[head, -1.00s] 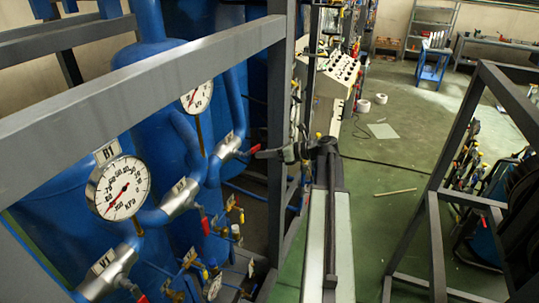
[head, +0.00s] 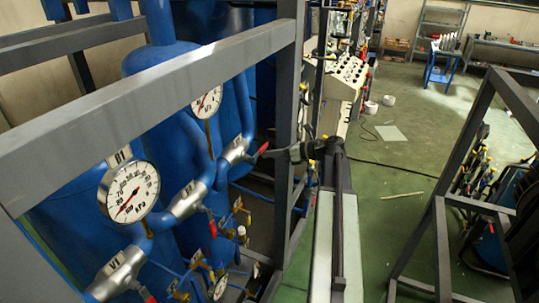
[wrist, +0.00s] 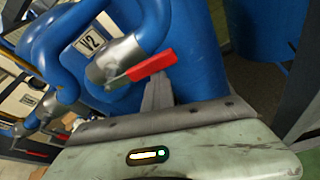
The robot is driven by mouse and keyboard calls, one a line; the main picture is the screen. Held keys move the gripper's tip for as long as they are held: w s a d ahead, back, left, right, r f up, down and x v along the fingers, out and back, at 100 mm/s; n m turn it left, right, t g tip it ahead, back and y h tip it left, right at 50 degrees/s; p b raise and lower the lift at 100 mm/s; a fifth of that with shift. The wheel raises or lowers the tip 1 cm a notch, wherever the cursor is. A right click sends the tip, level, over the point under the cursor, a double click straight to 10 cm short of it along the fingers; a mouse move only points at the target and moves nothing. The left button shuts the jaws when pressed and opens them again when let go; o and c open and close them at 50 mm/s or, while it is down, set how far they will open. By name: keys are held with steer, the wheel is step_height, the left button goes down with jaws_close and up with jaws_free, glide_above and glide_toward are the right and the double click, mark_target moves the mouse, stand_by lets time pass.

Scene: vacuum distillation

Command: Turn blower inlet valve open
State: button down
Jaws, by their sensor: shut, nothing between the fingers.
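The lever points right and slightly up there. My gripper (wrist: 158,95) is shut and empty, its tips just below the lever; I cannot tell whether they touch. In the head view this appears to be the farthest silver valve (head: 235,151), its red lever (head: 263,149) pointing right toward my gripper (head: 270,154). No label naming a blower inlet is readable.
A grey frame beam (head: 150,85) and post (head: 286,120) stand before the blue tanks. Pressure gauges (head: 128,191) and two nearer valves (head: 188,199) line the pipes. Another dark frame (head: 440,245) stands at right.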

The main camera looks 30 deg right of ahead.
step_height(320, 180, down, 5)
steer(key=b, duration=0.5)
steer(key=a+r+p+v, duration=0.1)
steer(key=p+v, duration=0.3)
steer(key=v, duration=0.6)
steer(key=shift+s, duration=0.3)
steer(key=shift+r, duration=0.1)
